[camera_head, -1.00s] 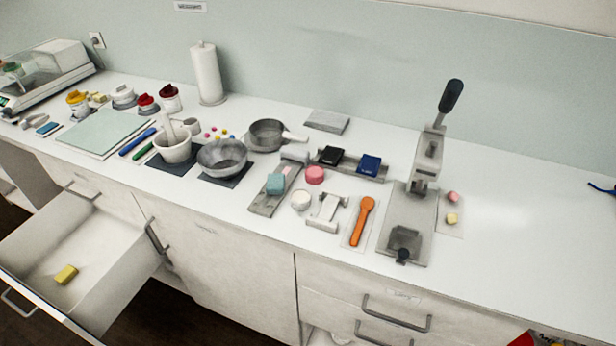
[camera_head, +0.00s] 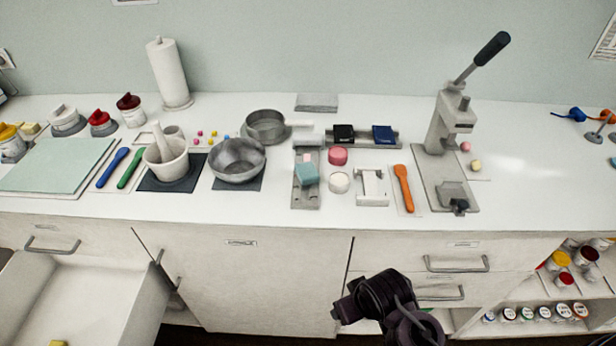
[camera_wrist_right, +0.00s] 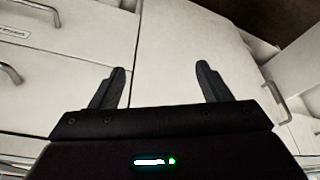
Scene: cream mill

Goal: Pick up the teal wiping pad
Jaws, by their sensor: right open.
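A teal block (camera_head: 306,174) sits on a narrow grey metal tray (camera_head: 306,197) near the middle of the counter, with a small pink piece behind it. I cannot tell whether this block is the wiping pad. My right gripper (camera_wrist_right: 160,85) is open and empty in the right wrist view, in front of the pale cabinet fronts. A dark part of my arm (camera_head: 385,308) shows low in the head view, below the counter edge and well short of the teal block. My left gripper is not in view.
An open drawer (camera_head: 85,290) juts out at lower left.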

